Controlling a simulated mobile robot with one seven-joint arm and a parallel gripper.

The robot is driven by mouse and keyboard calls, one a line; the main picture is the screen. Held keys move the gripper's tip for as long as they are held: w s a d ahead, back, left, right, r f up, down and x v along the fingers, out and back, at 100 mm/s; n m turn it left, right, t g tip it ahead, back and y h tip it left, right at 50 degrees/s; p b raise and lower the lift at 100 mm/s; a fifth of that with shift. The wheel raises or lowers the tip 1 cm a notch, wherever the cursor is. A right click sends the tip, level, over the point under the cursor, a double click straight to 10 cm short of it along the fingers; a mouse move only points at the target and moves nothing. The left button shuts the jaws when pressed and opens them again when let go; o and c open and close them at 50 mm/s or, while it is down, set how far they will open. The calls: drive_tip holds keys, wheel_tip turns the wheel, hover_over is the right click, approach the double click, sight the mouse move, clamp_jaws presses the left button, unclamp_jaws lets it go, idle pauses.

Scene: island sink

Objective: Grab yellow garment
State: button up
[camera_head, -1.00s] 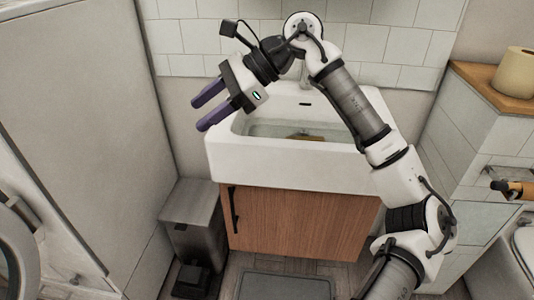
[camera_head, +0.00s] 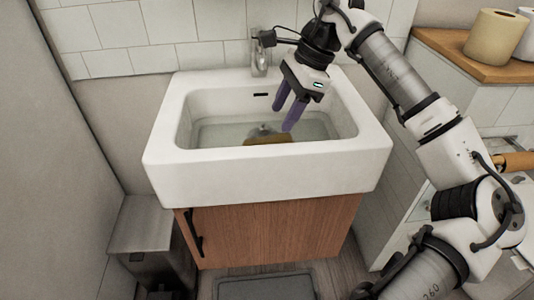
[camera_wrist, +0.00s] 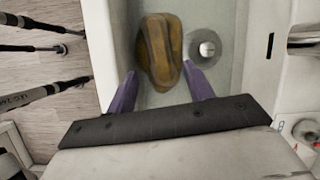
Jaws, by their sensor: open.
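The yellow garment (camera_wrist: 160,48) is a folded, brownish-yellow bundle with a dark stripe. It lies on the bottom of the white sink (camera_head: 265,183), and in the head view only part of it (camera_head: 268,140) shows above the front rim. My gripper (camera_head: 283,117) is over the basin with its purple fingers pointing down. In the wrist view the fingers (camera_wrist: 160,92) are apart, one to each side of the garment's near end. The gripper is open and empty. I cannot tell how far the tips are above the garment.
The drain (camera_wrist: 207,49) is beside the garment. A faucet (camera_head: 259,52) stands at the sink's back edge, left of my gripper. The basin's walls surround the fingers. A wooden shelf with paper rolls (camera_head: 495,38) is at the right, and a grey bin (camera_head: 150,240) is at the lower left.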

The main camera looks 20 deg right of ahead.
sight(269, 139)
drive_tip(key=x, duration=0.7)
drive_tip(key=shift+a+f, duration=0.15)
drive_tip(key=shift+a, duration=0.1)
drive_tip(key=shift+c, duration=0.2)
drive_tip(key=c, duration=1)
drive_tip(key=shift+c, duration=0.2)
